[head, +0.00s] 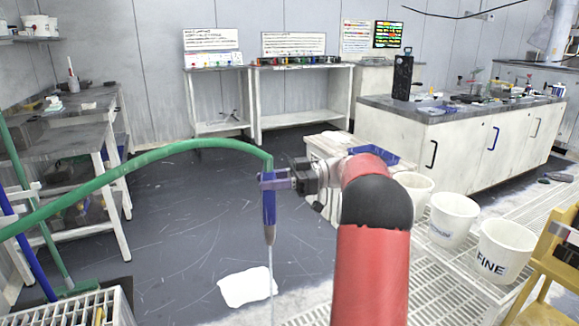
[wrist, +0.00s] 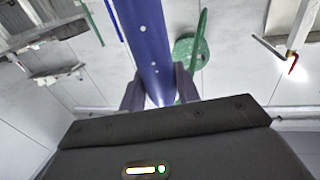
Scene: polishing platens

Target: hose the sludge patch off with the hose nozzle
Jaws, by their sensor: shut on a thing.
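The blue hose nozzle (head: 269,210) points straight down in the head view, with the green hose (head: 180,150) joined at its top. My gripper (head: 274,180) is shut around the nozzle's upper part. A thin pale stream (head: 271,285) runs down from the nozzle tip and out of the bottom of the picture. A white patch (head: 243,288), which looks like the sludge patch, lies on the dark floor. The stream crosses in front of its right edge; where it lands is out of view. In the wrist view the nozzle (wrist: 145,45) sits between both fingers.
White buckets (head: 453,220) stand on pale grating at the right, near a yellow stand (head: 555,255). A long cabinet bench (head: 470,135) is behind them. Shelving (head: 85,140) stands at the left. The dark floor (head: 190,215) in the middle is largely clear.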

